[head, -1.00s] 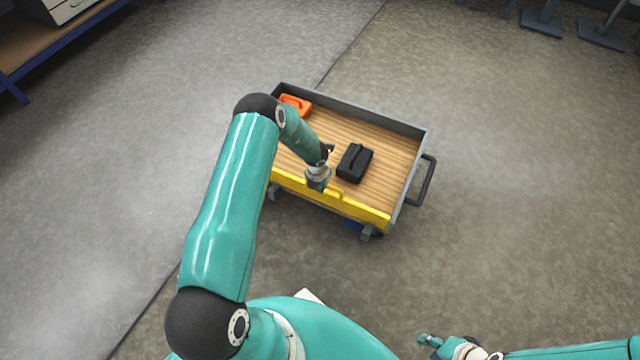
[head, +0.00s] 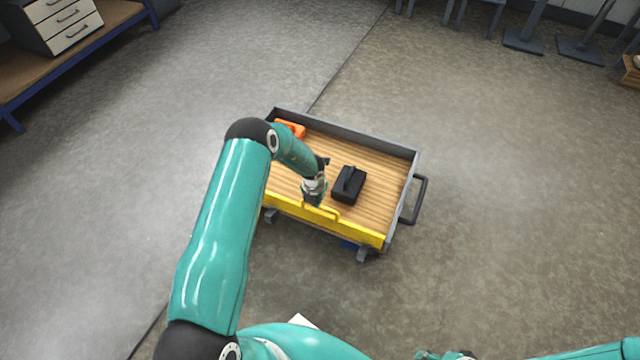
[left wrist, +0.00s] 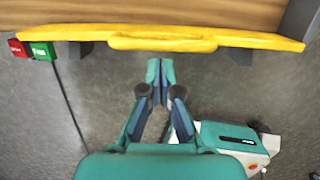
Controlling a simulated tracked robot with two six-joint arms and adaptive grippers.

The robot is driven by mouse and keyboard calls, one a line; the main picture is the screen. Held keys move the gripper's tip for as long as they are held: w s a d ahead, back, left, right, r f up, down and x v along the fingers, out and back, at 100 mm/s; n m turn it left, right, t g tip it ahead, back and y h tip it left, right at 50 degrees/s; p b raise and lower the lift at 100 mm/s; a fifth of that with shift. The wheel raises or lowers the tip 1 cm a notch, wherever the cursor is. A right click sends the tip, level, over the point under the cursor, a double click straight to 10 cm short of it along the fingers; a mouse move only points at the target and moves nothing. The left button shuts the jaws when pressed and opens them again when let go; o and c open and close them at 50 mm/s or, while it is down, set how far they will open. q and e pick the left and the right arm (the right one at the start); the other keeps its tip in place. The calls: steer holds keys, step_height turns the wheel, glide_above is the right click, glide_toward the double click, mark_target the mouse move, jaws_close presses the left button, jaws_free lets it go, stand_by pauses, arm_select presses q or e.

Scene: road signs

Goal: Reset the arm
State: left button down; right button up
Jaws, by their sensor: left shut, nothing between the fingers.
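My left gripper (head: 312,197) is shut and empty, beside the yellow front edge of a cart (head: 345,130) in the head view. Its closed fingertips (left wrist: 160,70) point toward the yellow edge (left wrist: 160,40) in the left wrist view, with grey floor in front of them and a gap to the edge. My right gripper (head: 440,356) is cut off at the bottom of the head view, so its fingers cannot be made out.
The cart's wooden bed holds a black box-like item (head: 349,185) and an orange item (head: 291,129). A workbench with drawers (head: 70,25) stands at upper left, metal stands (head: 525,38) at upper right. Open floor surrounds the cart.

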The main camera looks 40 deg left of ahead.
arm_select(q)
steer(key=w+d+r, duration=0.2)
steer(key=w+r, duration=0.4)
steer(key=s+d+r+n+g+h, duration=0.1)
steer(key=s+d+n+h, duration=0.1)
steer(key=s+d+n, duration=1.25)
steer(key=s+d+r+n+h, duration=0.25)
steer(key=s+d+n, duration=0.65)
steer(key=s+n, duration=0.95)
step_height(320, 180, up, 20)
steer(key=w+n+p, duration=0.2)
steer(key=w+p, duration=0.1)
steer(key=p, duration=1.7)
steer(key=shift+a+f+n+p, duration=0.2)
steer(key=shift+f+n+p, duration=0.05)
steer(key=shift+n+p, duration=0.1)
